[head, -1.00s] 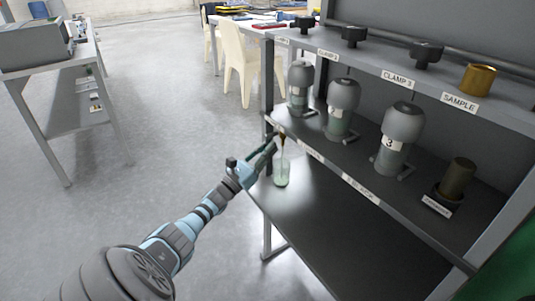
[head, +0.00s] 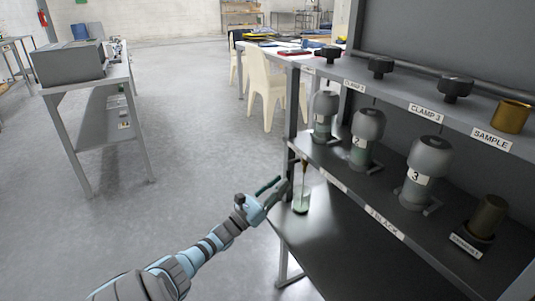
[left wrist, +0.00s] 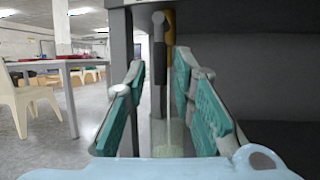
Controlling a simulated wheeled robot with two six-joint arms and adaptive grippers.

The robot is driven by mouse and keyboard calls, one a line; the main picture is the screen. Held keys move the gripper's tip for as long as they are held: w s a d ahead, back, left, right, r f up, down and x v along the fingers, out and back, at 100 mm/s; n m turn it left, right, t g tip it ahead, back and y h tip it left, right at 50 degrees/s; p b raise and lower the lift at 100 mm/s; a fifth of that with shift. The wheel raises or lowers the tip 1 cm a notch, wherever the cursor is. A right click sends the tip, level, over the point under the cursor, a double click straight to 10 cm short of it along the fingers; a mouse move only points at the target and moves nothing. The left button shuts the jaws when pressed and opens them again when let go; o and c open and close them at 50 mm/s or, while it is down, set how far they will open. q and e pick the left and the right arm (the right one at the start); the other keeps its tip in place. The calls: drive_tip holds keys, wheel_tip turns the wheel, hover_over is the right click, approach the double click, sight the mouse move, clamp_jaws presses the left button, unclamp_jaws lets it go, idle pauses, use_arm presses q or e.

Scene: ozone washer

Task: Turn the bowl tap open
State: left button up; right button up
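The bowl tap (head: 304,163) is a small brown-brass piece at the left end of the rack's middle shelf. In the left wrist view it shows as a grey upright part beside a brass-yellow part (left wrist: 168,28). A thin pale line runs down from it to a clear bowl (head: 301,201) with greenish contents, also in the left wrist view (left wrist: 170,150). My left gripper (head: 284,186) is just left of and below the tap. In the left wrist view its teal-padded fingers (left wrist: 160,70) stand apart, with the tap beyond and between them. I cannot tell whether they touch it. My right gripper is out of view.
Several grey canisters (head: 367,137) stand on the middle shelf, with black knobs (head: 455,88) and a brass sample cup (head: 512,115) above. A dark cylinder (head: 488,217) stands at right. A cream chair (head: 266,83) is behind.

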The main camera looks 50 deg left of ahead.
use_arm(q)
drive_tip(key=v, duration=0.7)
drive_tip(key=shift+s, duration=0.3)
drive_tip(key=shift+f, duration=0.15)
